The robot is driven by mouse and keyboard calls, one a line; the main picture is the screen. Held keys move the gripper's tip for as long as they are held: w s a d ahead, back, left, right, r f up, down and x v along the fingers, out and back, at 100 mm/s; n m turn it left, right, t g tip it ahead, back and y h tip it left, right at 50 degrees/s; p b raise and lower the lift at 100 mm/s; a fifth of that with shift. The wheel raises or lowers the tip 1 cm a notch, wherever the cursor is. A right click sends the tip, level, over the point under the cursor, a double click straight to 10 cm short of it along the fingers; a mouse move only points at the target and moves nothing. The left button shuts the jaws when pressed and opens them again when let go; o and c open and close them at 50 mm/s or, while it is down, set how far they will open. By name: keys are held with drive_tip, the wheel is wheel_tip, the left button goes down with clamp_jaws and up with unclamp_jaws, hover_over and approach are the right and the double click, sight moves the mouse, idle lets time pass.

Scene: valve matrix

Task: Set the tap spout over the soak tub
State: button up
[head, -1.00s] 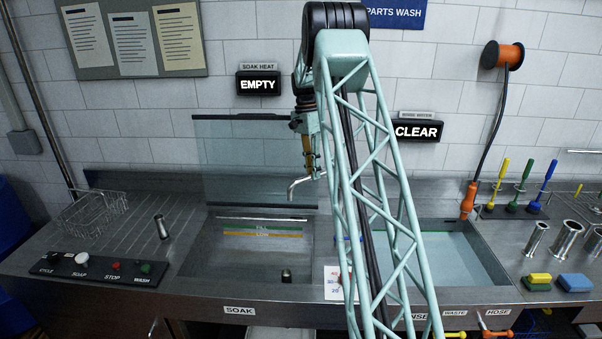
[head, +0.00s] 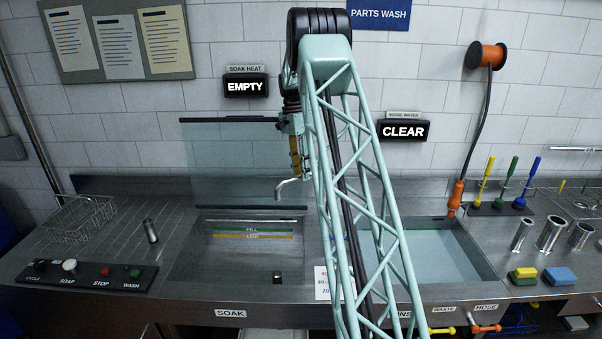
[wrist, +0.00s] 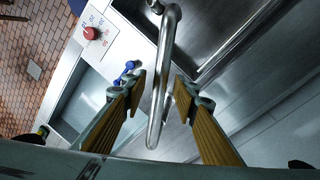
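The tap spout (head: 290,185) is a bent silver pipe in the head view, its free end pointing left and down. My gripper (head: 297,152) is at the spout, partly hidden by my arm. In the wrist view, the spout (wrist: 158,85) runs between the two tan fingers of my gripper (wrist: 159,82). The fingers stand apart, with a visible gap on each side of the pipe.
A glass screen (head: 225,160) stands behind the soak tub. The rinse tub (head: 470,285) holds pale water at the right. A wire basket (head: 78,220) and a button panel (head: 85,273) are at the left. A red knob (wrist: 92,33) sits on a white card in the wrist view.

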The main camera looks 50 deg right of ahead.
drive_tip(key=shift+r, duration=0.1)
wheel_tip(320, 180, up, 12)
drive_tip(key=w, duration=0.2)
drive_tip(key=shift+w+d+f, duration=0.15)
drive_tip(key=shift+d+f, duration=0.05)
drive_tip(key=shift+d, duration=0.05)
idle(0.5)
idle(0.6)
